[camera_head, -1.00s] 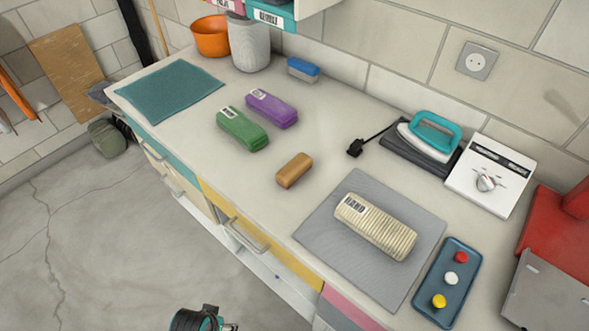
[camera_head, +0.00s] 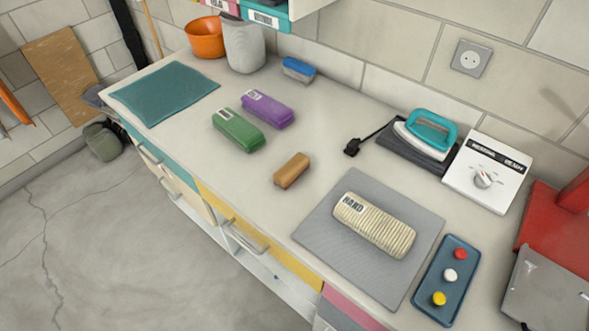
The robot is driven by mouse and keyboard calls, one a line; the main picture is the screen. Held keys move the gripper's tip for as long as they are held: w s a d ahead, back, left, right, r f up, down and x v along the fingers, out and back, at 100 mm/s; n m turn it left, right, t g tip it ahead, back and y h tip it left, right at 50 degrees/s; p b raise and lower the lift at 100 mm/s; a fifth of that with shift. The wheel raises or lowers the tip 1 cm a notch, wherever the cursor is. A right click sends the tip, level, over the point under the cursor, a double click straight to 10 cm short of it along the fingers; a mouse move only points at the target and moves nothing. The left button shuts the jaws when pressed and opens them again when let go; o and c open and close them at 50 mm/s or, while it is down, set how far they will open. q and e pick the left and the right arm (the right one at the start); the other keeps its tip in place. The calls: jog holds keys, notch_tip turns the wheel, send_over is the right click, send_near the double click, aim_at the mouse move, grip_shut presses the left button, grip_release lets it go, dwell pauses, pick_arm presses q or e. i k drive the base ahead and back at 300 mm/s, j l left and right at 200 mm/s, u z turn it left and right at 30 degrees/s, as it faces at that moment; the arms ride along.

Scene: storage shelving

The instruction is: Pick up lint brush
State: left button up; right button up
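A small block with a blue top and a grey lower part (camera_head: 298,70) lies at the back of the counter, close to the wall. It looks like a brush, but I cannot be sure it is the lint brush. A small brown block (camera_head: 292,170) lies alone near the middle of the counter; its kind is also unclear. Neither of my grippers is in view, and nothing touches these objects.
A green case (camera_head: 238,130), a purple case (camera_head: 267,109) and a teal mat (camera_head: 165,93) lie on the counter (camera_head: 330,120). An orange pot (camera_head: 207,38) and grey container (camera_head: 243,45) stand behind. A ribbed roll (camera_head: 374,226), button tray (camera_head: 447,280) and iron (camera_head: 428,136) are rightward.

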aim_at(293, 168)
jog(key=j+z, duration=0.85)
jog(key=k+j+z, duration=0.15)
jog(key=j+z, duration=0.25)
jog(key=j, duration=0.1)
